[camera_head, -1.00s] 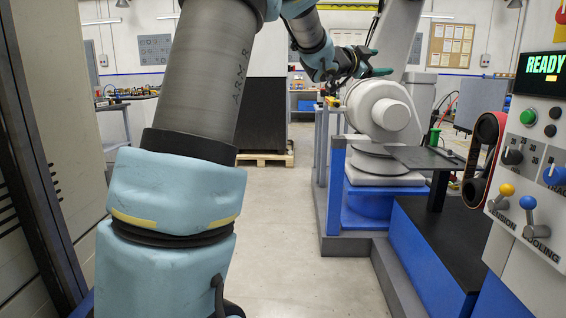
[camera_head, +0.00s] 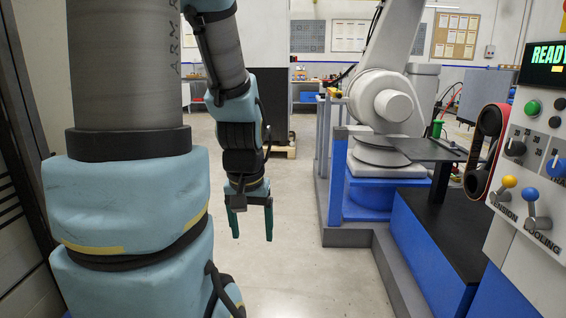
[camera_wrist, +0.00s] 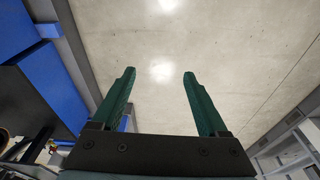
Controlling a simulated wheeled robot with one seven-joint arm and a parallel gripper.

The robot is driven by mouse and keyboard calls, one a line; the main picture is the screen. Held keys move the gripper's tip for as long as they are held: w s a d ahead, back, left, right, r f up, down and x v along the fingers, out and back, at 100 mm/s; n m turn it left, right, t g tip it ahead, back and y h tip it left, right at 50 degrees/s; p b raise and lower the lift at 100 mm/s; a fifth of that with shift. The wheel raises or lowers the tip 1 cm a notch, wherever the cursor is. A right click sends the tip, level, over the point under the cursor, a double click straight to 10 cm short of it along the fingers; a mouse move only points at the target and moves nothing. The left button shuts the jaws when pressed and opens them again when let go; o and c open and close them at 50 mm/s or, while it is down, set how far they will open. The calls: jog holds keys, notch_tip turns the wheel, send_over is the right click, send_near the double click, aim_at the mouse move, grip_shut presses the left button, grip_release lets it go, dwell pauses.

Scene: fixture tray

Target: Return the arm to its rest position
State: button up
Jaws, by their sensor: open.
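My gripper (camera_head: 252,222) hangs below my blue-grey arm in the head view, left of the middle, with its two green fingers pointing down over the floor. The fingers stand apart and nothing is between them. In the wrist view my gripper (camera_wrist: 158,78) is open and empty, with only bare concrete floor beyond the fingertips. My upper arm fills the left of the head view and hides part of what lies behind it.
A white robot arm (camera_head: 384,105) stands on a blue base (camera_head: 370,190) at the right. A black-topped blue bench (camera_head: 440,240) and a control panel (camera_head: 530,180) reading READY are nearer. A dark flat plate (camera_head: 425,150) stands beside the robot. The floor (camera_head: 300,270) between is clear.

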notch_tip(320, 180, up, 12)
jog(key=s+p, duration=0.1)
jog(key=p, duration=1.1)
dwell(1.1)
